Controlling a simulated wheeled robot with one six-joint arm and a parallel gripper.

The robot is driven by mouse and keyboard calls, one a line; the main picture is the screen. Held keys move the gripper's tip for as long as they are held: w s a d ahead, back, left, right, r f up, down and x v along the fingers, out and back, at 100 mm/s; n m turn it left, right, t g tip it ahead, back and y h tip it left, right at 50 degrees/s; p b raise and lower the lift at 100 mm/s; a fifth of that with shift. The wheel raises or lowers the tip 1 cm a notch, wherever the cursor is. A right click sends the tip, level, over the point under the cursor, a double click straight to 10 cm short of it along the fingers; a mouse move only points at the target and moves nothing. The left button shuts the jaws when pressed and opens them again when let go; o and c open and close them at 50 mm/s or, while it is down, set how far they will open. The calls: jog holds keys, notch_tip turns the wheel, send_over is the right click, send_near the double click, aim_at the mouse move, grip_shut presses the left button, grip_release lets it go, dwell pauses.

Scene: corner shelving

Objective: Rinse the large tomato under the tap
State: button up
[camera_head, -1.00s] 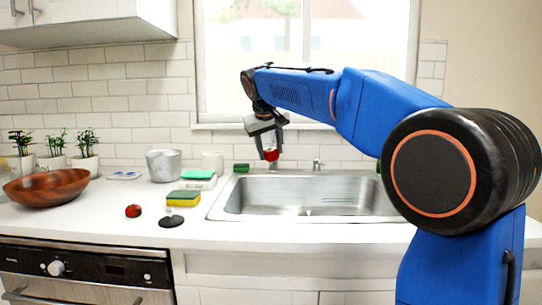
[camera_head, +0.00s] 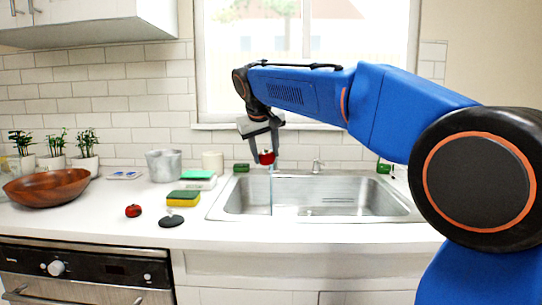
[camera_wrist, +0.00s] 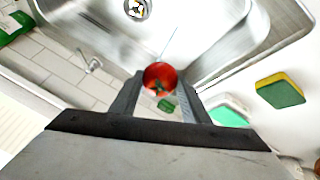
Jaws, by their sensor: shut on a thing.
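My gripper (camera_head: 263,140) is shut on a red tomato (camera_head: 267,158) with a green stem, holding it above the left part of the sink. In the wrist view the tomato (camera_wrist: 159,78) sits between the two fingers. The metal sink (camera_head: 350,202) is set in the counter. A small metal fitting (camera_head: 318,165) stands at its back edge; I cannot tell whether it is the tap or a handle. A thin pale vertical streak, like running water, shows below the tomato in the basin. The spout is not clearly visible. Another red tomato (camera_head: 133,211) rests on the counter at left.
A yellow-green sponge (camera_head: 183,198) and a dark stopper-like disc (camera_head: 171,220) lie left of the sink. A wooden bowl (camera_head: 48,188), a metal pot (camera_head: 164,165) and potted plants (camera_head: 86,148) stand further left. The window (camera_head: 305,60) is behind my arm.

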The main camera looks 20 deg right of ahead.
aim_at(264, 161)
jog(key=shift+s+a, duration=0.45)
jog(key=shift+s, duration=0.25)
jog(key=shift+s+a, duration=0.4)
jog(key=shift+s, duration=0.25)
dwell(0.5)
jog(key=s+a+r, duration=0.2)
jog(key=s+r, duration=0.2)
jog(key=shift+a, duration=0.35)
